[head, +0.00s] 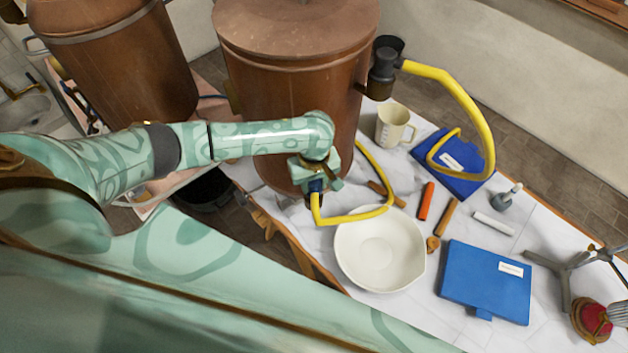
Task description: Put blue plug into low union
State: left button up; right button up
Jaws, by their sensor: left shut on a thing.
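My left gripper (316,190) is at the front of the middle copper vessel (290,90), low down and close to its wall. It is shut on the blue plug (316,185), which shows as a small dark blue piece between the fingers. A yellow hose (350,216) hangs from the plug, bends to the right over the bowl's rim and runs back up beside the vessel. I cannot make out the low union; the gripper and wrist cover that part of the vessel. My right gripper is not in view.
A white bowl (380,275) stands just right of the gripper. A beige mug (393,124), blue folders (487,282), an orange stick (426,201) and a metal stand (563,275) are farther right. A dark fitting (383,68) with another yellow hose (470,105) is by the vessel.

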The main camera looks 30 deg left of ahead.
pick_arm(q)
jog(key=shift+f, duration=0.9)
dwell(1.3)
jog(key=shift+f+p, duration=0.35)
jog(key=shift+p, duration=0.05)
dwell(0.9)
jog(key=shift+f+p, duration=0.15)
jog(key=shift+p, duration=0.3)
dwell(0.5)
jog(key=shift+f, duration=0.25)
dwell(0.6)
jog(key=o, duration=1.1)
jog(key=shift+r+p, duration=3.55)
jog(key=shift+p, duration=1.2)
